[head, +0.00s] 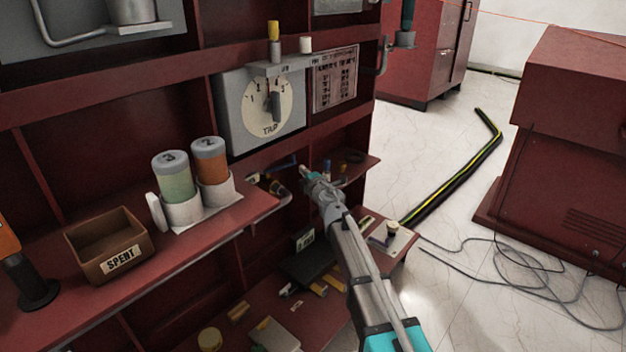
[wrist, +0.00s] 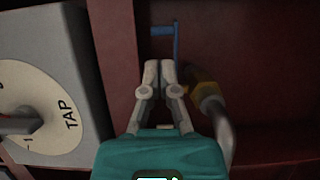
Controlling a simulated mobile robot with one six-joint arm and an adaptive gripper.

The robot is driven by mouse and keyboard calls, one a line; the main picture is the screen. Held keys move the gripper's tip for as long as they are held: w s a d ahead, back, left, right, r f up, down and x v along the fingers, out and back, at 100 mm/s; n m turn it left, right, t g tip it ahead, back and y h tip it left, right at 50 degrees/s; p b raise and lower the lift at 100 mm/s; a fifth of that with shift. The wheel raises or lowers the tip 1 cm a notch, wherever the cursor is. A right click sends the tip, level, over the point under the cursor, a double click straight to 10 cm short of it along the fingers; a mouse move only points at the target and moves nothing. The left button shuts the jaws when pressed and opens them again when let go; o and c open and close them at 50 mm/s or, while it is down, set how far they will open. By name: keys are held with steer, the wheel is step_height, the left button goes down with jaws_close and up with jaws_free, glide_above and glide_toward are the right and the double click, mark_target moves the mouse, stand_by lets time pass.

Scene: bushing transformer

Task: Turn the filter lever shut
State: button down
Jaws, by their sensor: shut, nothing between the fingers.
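A thin blue lever (wrist: 176,42) shows just beyond my fingertips in the wrist view, with a short arm to the left at its top and a long bar running down toward the right finger. I cannot tell whether it touches the finger.
The grey TAP dial box (head: 262,108) is above and left of my gripper. Two canisters (head: 191,170) and a SPENT box (head: 108,245) stand on the left shelf. Red shelf walls (wrist: 112,55) are close by. Cables (head: 530,270) lie on the floor at right.

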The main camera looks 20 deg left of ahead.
mark_target(294, 159)
steer(key=shift+x, duration=3.05)
steer(key=shift+a, duration=0.1)
steer(key=shift+x, duration=1.35)
steer(key=s+d, duration=0.7)
steer(key=d, duration=0.5)
steer(key=shift+s, duration=0.2)
